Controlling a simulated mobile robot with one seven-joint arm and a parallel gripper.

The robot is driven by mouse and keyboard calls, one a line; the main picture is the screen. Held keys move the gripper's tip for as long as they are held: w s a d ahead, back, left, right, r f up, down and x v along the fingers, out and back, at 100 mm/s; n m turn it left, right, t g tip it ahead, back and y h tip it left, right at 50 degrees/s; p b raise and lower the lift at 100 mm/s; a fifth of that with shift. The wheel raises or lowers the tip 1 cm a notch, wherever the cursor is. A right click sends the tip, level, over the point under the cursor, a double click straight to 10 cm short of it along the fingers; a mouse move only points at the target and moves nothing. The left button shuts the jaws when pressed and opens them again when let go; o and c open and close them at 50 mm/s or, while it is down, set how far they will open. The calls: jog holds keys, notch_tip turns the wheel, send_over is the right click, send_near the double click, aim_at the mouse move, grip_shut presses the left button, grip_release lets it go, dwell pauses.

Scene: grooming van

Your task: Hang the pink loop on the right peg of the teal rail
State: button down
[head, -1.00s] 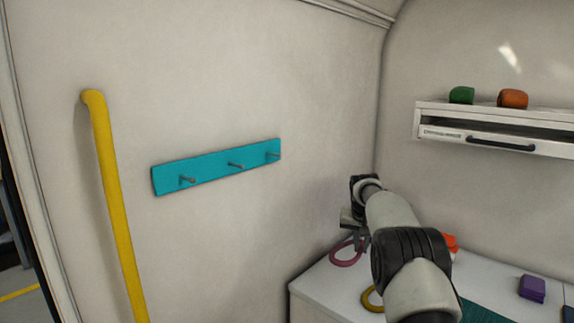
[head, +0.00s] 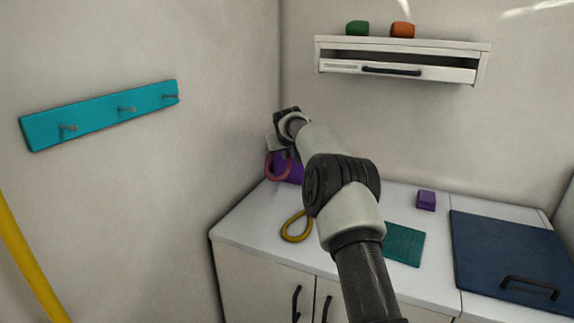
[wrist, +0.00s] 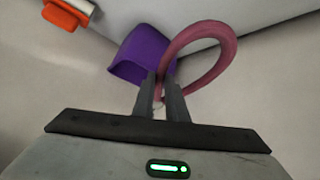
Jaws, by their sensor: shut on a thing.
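The pink loop (head: 271,168) is held at my gripper, above the far left corner of the counter. In the wrist view the pink loop (wrist: 229,53) rises from between the two fingers of my gripper (wrist: 159,88), which are shut on it. In the head view my arm hides most of my gripper (head: 279,150). The teal rail (head: 95,115) is on the left wall with three pegs, all bare. Its right peg (head: 171,96) is at the end nearest the corner. My gripper is right of the rail and lower, well apart from it.
A purple container (head: 289,170) stands on the counter behind the loop. A yellow loop (head: 296,227), a teal mat (head: 404,244) and a purple block (head: 426,200) lie on the counter (head: 255,228). A shelf (head: 400,45) is above. A yellow handrail (head: 28,262) is at left.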

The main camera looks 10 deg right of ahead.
jog(key=shift+w+a+r+n+t+b, duration=0.15)
jog(key=shift+r+n+t, duration=0.1)
jog(key=shift+r+t, duration=0.15)
jog(key=shift+a+r+n+t+b, duration=0.1)
jog(key=shift+r+n+t+b, duration=0.05)
jog(key=shift+r+n+t, duration=0.15)
jog(key=s+a+r+n+t+y+b, duration=0.45)
jog(key=s+a+r+n+y, duration=0.65)
jog(key=a+y, duration=0.3)
jog(key=s+a+r+n+g+y+b, duration=0.1)
jog(key=s+a+n+g+y, duration=0.2)
jog(key=s, duration=0.4)
jog(key=s+a+n+g+y+b, duration=0.1)
jog(key=s+a+n+g+y, duration=0.1)
jog(key=s+a+y, duration=0.3)
jog(key=w+a+f, duration=0.1)
jog(key=w+a, duration=0.2)
jog(key=a, duration=0.1)
jog(key=shift+w+a+f+h+p, duration=0.2)
jog(key=shift+w+a+h+p, duration=0.15)
jog(key=shift+h+p, duration=0.05)
jog(key=shift+m, duration=0.25)
